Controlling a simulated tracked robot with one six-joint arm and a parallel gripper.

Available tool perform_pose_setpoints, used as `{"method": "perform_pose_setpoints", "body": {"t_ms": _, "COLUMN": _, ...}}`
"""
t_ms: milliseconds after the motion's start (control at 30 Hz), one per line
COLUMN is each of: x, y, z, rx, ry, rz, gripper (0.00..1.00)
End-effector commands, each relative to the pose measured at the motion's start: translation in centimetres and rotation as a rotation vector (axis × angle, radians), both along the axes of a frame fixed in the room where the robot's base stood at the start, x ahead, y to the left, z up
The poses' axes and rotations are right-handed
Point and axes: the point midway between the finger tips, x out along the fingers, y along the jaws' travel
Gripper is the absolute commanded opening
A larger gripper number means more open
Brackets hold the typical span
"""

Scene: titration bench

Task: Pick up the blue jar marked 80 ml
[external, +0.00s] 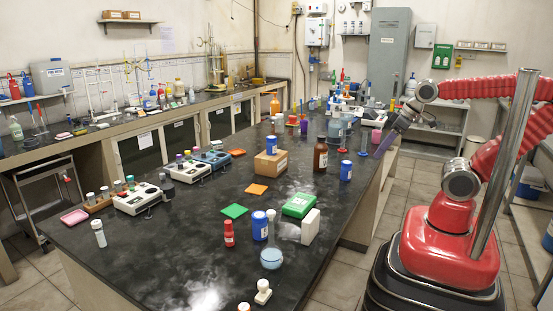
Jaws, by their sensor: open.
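Several blue jars stand on the black bench. One blue jar (259,226) is upright near the front, beside a red bottle. Another blue jar (346,171) stands further right, next to a brown bottle. A third blue jar (271,145) is on a cardboard box. The volume marks are too small to read, so I cannot tell which is the 80 ml one. My gripper (384,146) is raised at the bench's right edge, pointing down and left, beyond and to the right of the jars. It is open, with no jar in it; its fingertips are small here.
A brown bottle (320,155), a green box (299,205), a white box (310,227) and a glass flask (271,257) stand near the jars. Stirrer units (152,198) line the left edge.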

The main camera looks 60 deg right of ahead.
Motion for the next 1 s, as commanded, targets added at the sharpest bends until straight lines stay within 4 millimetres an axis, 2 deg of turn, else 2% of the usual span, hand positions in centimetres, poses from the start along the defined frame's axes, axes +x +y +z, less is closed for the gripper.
{"method": "perform_pose_setpoints", "body": {"t_ms": 133, "x": 0.0, "y": 0.0, "z": 0.0, "rx": 0.0, "ry": 0.0, "rz": 0.0, "gripper": 0.59}}
{"method": "perform_pose_setpoints", "body": {"t_ms": 467, "x": 0.6, "y": 0.1, "z": 0.0, "rx": -0.005, "ry": -0.01, "rz": 0.005, "gripper": 0.59}}
{"method": "perform_pose_setpoints", "body": {"t_ms": 567, "x": 2.1, "y": 0.2, "z": -0.2, "rx": -0.019, "ry": -0.033, "rz": 0.018, "gripper": 0.59}}
{"method": "perform_pose_setpoints", "body": {"t_ms": 767, "x": 7.2, "y": 1.4, "z": -0.8, "rx": -0.058, "ry": -0.125, "rz": 0.074, "gripper": 0.59}}
{"method": "perform_pose_setpoints", "body": {"t_ms": 1000, "x": 13.5, "y": 4.9, "z": -1.9, "rx": -0.08, "ry": -0.258, "rz": 0.181, "gripper": 0.59}}
